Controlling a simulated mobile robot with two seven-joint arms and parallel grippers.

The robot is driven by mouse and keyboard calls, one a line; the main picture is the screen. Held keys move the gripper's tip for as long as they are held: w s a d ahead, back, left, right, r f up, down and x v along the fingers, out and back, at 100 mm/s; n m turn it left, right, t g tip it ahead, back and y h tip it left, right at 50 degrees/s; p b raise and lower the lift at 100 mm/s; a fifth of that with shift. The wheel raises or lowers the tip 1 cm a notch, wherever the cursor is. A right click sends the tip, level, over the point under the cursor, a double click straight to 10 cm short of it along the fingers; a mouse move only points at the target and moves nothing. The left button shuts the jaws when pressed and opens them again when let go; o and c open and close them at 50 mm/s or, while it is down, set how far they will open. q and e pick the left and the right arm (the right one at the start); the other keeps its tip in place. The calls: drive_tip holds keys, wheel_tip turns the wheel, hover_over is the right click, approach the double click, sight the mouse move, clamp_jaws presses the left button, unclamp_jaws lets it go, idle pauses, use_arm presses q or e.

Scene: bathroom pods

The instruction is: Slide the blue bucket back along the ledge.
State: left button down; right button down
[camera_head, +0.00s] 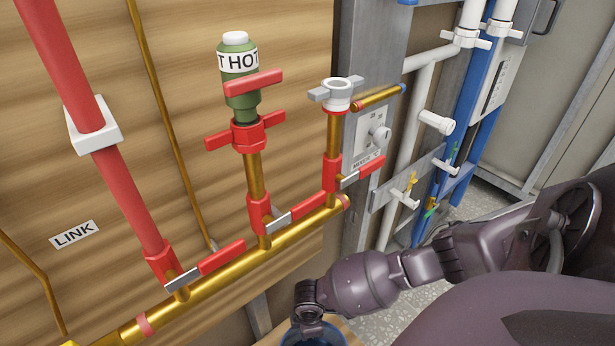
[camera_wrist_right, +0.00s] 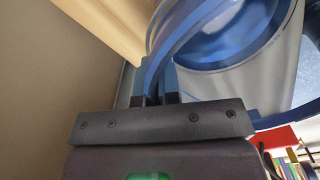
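The blue bucket (camera_head: 316,338) shows only as a dark blue round edge at the bottom of the head view, cut off by the frame. In the right wrist view the bucket (camera_wrist_right: 262,42) fills the upper right, with a blue rim and a blue band or handle. My right gripper (camera_wrist_right: 155,88) has its two fingers close together on that blue band. In the head view my right gripper (camera_head: 318,322) points down over the bucket. The wooden ledge (camera_head: 352,334) shows beside the bucket. My left gripper is not in view.
A brass pipe (camera_head: 240,267) with red valves runs across the wooden wall above the ledge. A green bottle marked HOT (camera_head: 240,85) stands on one valve. White and blue pipes (camera_head: 425,85) are at the right. A tan wall (camera_wrist_right: 60,80) is left of the gripper.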

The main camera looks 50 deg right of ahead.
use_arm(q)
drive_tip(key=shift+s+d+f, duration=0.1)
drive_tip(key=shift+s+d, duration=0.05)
use_arm(e)
drive_tip(key=shift+s+d, duration=0.1)
drive_tip(key=shift+d, duration=0.15)
drive_tip(key=c, duration=1.2)
unclamp_jaws()
drive_tip(key=shift+c, duration=0.2)
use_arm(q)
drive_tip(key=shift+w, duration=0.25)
